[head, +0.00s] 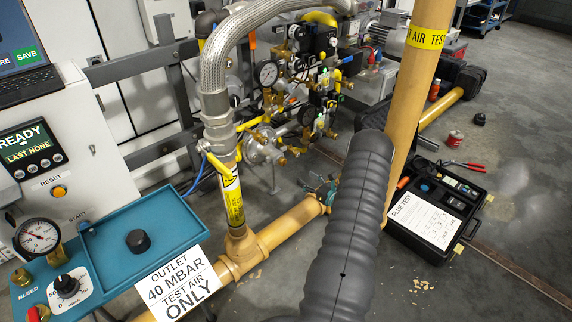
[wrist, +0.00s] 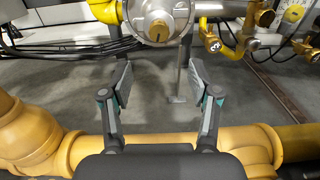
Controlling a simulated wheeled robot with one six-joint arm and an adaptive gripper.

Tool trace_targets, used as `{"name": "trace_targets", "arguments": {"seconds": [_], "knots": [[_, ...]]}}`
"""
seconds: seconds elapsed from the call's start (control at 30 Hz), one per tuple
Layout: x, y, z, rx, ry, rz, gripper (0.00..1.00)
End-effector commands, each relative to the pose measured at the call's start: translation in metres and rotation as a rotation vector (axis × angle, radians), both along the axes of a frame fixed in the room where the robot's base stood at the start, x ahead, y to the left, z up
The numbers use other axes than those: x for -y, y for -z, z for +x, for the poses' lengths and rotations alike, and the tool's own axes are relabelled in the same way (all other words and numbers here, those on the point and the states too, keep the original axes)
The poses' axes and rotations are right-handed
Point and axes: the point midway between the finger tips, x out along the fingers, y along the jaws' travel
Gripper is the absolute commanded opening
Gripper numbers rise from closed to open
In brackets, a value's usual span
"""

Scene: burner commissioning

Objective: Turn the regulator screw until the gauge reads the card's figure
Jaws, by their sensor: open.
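The card (head: 178,285) reads "OUTLET 40 MBAR TEST AIR ONLY" and stands at the teal panel's front edge. The silver round regulator (head: 262,148) sits on the pipework; in the wrist view its disc face (wrist: 143,12) is at the top, with the brass screw (wrist: 158,31) at its middle. A white-faced gauge (head: 268,73) is above it in the head view; its reading is too small to tell. My gripper (wrist: 158,82) is open and empty, its fingers apart below the regulator's face and not touching it. In the head view my gripper (head: 324,190) is partly hidden behind my arm.
A yellow pipe (wrist: 150,143) crosses below my gripper. A teal tray (head: 185,222) holds a black round cap (head: 138,241). Another gauge (head: 37,237) and a black knob (head: 66,286) are on the left panel. An open black case (head: 440,205) lies on the floor right.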

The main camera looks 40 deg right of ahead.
Motion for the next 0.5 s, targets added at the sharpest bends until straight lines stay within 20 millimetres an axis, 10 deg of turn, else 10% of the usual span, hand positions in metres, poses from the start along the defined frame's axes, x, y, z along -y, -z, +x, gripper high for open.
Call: {"name": "trace_targets", "arguments": {"seconds": [0.5], "knots": [[-0.008, 0.000, 0.093, -0.001, -0.006, -0.003, 0.61]]}}
